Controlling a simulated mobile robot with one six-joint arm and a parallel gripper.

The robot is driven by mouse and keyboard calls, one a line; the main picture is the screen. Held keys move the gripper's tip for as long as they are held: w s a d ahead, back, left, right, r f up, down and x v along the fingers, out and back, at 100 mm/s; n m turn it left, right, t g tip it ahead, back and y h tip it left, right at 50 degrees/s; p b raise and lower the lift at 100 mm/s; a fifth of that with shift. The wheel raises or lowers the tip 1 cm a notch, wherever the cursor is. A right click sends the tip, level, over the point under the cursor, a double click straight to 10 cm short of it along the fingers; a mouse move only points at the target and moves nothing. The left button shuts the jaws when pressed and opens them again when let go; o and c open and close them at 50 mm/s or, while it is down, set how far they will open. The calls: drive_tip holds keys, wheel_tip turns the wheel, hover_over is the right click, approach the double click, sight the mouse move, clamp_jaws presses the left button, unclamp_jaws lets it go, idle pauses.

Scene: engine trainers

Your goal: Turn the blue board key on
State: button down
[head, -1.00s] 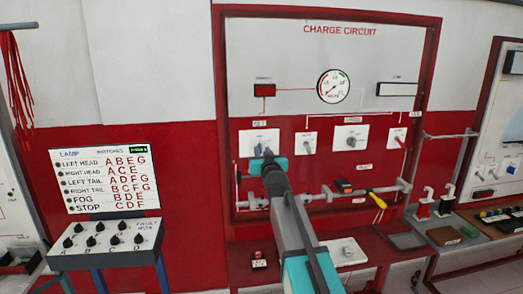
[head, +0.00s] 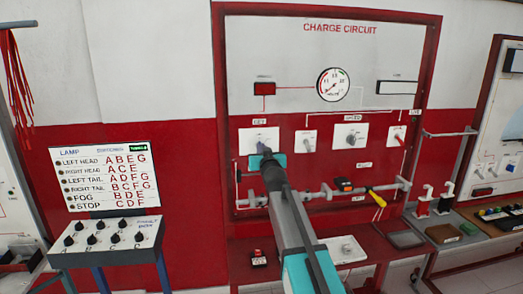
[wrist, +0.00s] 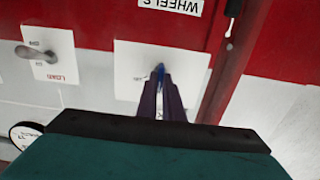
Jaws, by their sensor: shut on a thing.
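The blue key (wrist: 161,72) sits on a white plate (wrist: 128,76) in the wrist view. My gripper (wrist: 161,84) is shut on it, with a dark purple finger on each side. In the head view the same white key plate (head: 246,134) is at the lower left of the charge circuit board (head: 300,60). There my gripper (head: 262,149) reaches up to the plate, and the key is mostly hidden by the fingers. I cannot tell the key's exact angle.
A load switch plate (wrist: 62,67) is beside the key plate. The speed knob plate (head: 339,139) is farther right. A lamp switch box (head: 105,240) stands at left.

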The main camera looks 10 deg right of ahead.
drive_tip(key=shift+f+m+b, duration=0.1)
drive_tip(key=shift+m+b, duration=0.4)
drive_tip(key=shift+b, duration=0.1)
drive_tip(key=shift+d+m+b, duration=0.2)
drive_tip(key=shift+m+b, duration=3.45)
drive_tip(key=shift+m, duration=1.85)
drive_tip(key=c, duration=1.9)
unclamp_jaws()
drive_tip(key=shift+s, duration=0.1)
